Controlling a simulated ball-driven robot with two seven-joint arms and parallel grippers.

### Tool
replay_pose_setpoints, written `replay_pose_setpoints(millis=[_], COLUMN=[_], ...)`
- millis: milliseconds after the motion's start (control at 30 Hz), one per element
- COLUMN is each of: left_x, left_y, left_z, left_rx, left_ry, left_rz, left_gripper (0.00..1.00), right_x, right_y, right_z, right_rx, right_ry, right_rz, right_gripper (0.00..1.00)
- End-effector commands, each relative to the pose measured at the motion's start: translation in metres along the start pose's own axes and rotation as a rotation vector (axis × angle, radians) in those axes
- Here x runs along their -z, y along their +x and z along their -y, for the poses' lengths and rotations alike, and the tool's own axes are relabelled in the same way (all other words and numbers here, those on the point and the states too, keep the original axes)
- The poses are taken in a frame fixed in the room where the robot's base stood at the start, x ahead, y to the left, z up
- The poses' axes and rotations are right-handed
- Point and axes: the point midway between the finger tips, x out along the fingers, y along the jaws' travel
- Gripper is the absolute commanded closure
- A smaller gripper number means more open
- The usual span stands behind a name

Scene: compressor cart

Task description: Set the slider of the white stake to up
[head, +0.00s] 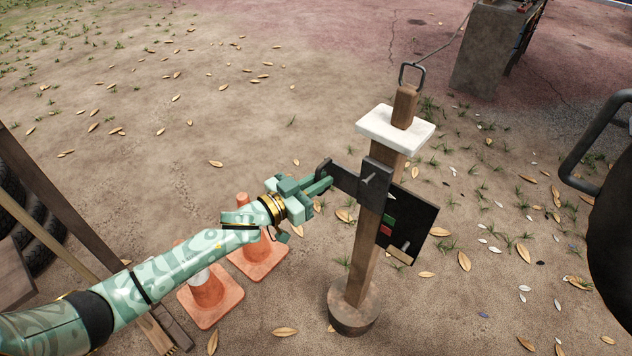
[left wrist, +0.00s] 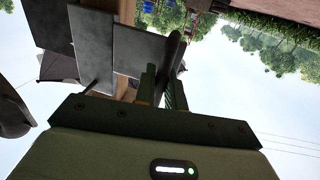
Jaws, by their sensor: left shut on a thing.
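The white stake is a wooden post (head: 362,260) on a round base, with a white cap plate (head: 378,119) near its top. Its dark slider (head: 375,182) wraps the post a little below the cap. A dark board (head: 412,220) with green and red marks hangs beside the post at about the slider's height and below. My left gripper (head: 327,183) is left of the post, shut on the slider's handle (head: 325,168). In the left wrist view, the fingers (left wrist: 163,88) close at the dark handle (left wrist: 173,50), beside grey plates. My right gripper is not in view.
Two orange cones (head: 257,255) stand below my left arm. Planks and tyres (head: 30,215) are at the left edge. A concrete block (head: 486,50) stands at the back right, and a dark rounded object with a bar handle (head: 600,140) is at the right edge. Open leaf-strewn ground lies behind.

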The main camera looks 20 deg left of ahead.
Motion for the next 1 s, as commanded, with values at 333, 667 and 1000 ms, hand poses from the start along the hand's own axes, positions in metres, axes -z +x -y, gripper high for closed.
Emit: replay_pose_setpoints(millis=[333,667,1000], left_x=[0.006,0.005,0.007], left_y=[0.002,-0.007,-0.089], left_z=[0.002,0.002,0.001], left_rx=[0.000,0.001,0.002], left_ry=[0.000,-0.001,-0.001], left_rz=[-0.015,-0.009,-0.009], left_gripper=[0.72,0.72,0.72], right_x=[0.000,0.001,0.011], right_y=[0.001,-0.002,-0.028], right_z=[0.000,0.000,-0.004], right_rx=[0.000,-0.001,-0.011], right_ry=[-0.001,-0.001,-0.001], right_rz=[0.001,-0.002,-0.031], right_gripper=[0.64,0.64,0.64])
